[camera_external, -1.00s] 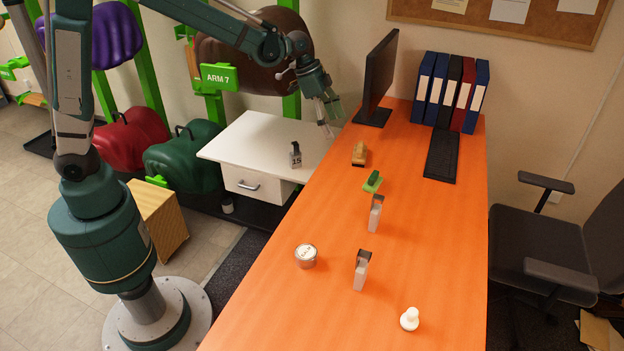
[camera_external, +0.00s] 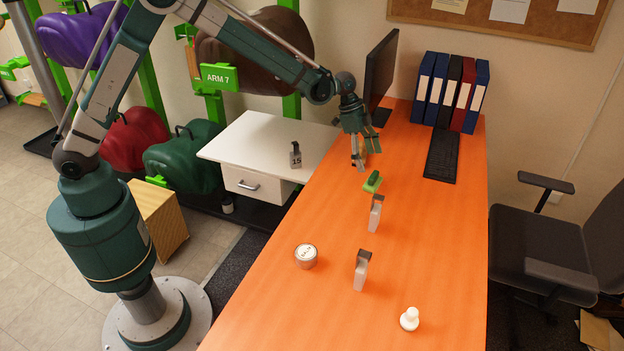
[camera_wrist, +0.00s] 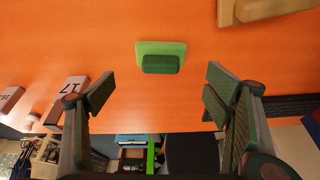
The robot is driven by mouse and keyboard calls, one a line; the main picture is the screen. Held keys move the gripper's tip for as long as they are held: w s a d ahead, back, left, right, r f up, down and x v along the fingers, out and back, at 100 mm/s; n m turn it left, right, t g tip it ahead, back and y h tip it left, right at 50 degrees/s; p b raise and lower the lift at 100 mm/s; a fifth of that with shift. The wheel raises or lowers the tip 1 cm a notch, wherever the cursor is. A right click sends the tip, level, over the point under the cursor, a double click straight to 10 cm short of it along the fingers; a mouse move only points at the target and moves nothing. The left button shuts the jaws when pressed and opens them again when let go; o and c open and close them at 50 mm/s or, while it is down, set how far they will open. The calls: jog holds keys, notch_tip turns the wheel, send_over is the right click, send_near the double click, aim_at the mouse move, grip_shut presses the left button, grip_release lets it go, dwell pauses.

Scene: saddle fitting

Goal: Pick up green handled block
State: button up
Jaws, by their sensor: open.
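The green handled block (camera_external: 372,182) lies on the orange table, a light green base with a dark green handle on top. In the wrist view the block (camera_wrist: 161,56) is at the upper middle, ahead of and between my fingers. My gripper (camera_external: 358,164) is above the table, just behind and slightly left of the block in the external view. In the wrist view my gripper (camera_wrist: 158,95) has its two fingers wide apart with nothing between them. It is apart from the block.
A wooden block (camera_wrist: 268,8) is at the wrist view's top right; my gripper mostly hides it in the external view. A grey tagged piece (camera_external: 375,213) stands in front of the green block. A monitor (camera_external: 380,72) and keyboard (camera_external: 441,157) are farther back.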

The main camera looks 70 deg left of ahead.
aim_at(373, 174)
jog(key=shift+w+d+f, duration=0.1)
jog(key=shift+w+f, duration=0.15)
jog(key=shift+f, duration=0.15)
jog(key=shift+x, duration=1.3)
jog(key=shift+b, duration=0.3)
jog(key=shift+b+x, duration=0.7)
jog(key=shift+x, duration=1.9)
jog(key=shift+s, duration=0.1)
jog(key=c, duration=1)
